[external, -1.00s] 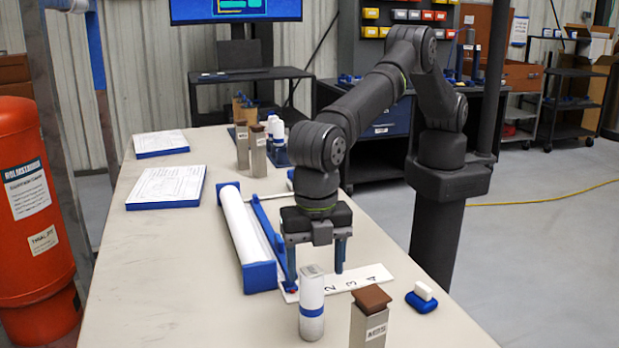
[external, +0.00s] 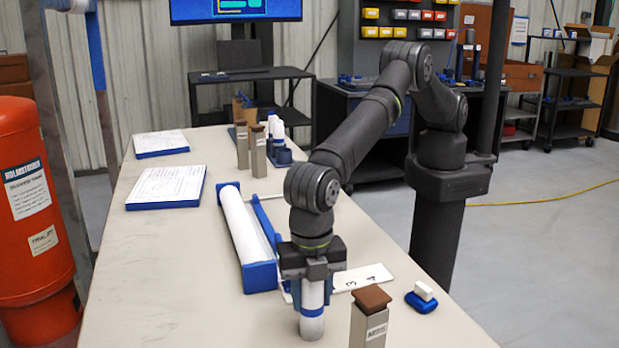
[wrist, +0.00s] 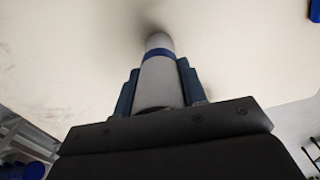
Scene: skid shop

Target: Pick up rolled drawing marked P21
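An upright white-and-grey roll with a blue band (external: 312,312) stands near the front of the table; no P21 mark is readable on it. My gripper (external: 312,290) points down over it, with one finger on each side of its upper part. In the wrist view the roll (wrist: 158,75) fills the space between the two dark blue fingers, and my gripper (wrist: 158,85) looks shut on it. Its lower end appears to rest on the table. A long white roll (external: 243,225) lies in a blue holder (external: 262,277) just behind and left of my gripper.
A grey post with a brown top (external: 370,298) stands close to the right. Two drawing pads (external: 165,184) lie far left. The table's left front is clear.

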